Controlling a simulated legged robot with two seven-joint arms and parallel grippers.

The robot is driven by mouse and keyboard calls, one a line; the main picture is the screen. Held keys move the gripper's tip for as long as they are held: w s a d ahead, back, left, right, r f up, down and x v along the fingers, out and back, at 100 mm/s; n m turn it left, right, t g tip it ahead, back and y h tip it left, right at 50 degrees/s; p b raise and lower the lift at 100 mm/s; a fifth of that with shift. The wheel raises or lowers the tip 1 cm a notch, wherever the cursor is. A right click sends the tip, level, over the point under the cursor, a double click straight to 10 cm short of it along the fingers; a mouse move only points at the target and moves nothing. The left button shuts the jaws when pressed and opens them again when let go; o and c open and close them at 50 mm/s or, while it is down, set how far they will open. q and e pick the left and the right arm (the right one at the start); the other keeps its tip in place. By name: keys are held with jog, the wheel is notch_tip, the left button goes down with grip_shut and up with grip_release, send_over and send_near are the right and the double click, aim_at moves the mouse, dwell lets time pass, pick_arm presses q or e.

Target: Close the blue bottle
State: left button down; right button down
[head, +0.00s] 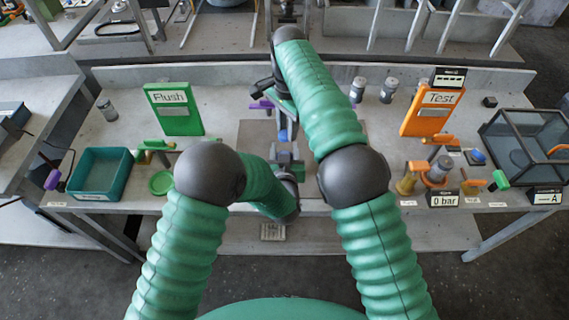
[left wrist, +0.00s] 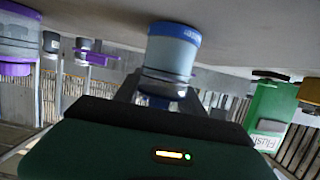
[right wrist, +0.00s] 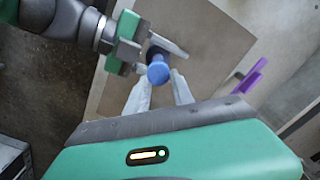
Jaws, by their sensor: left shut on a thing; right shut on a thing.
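The blue bottle (left wrist: 173,50) shows large in the left wrist view, upside down in that picture, with a pale blue-grey body and a blue band. My left gripper (head: 287,158) is shut on it at the middle of the table. In the right wrist view a round blue cap (right wrist: 158,73) sits between the fingertips of my right gripper (right wrist: 160,84), which is shut on it. My left gripper also shows there, close beside the cap. In the head view the blue part (head: 284,136) is small and partly hidden by the grippers. I cannot tell whether cap and bottle touch.
A green Flush panel (head: 174,108) and a teal bin (head: 127,171) stand left. An orange Test panel (head: 433,108), a glass-walled box (head: 524,137) and a gauge marked 0 bar (head: 443,201) stand right. Purple parts (right wrist: 246,83) lie beyond the grippers.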

send_over(287, 152)
jog(key=shift+f, duration=2.45)
jog(key=shift+f, duration=0.1)
jog(key=shift+f, duration=0.8)
jog(key=shift+s+d+f, duration=0.1)
jog(key=shift+f, duration=0.2)
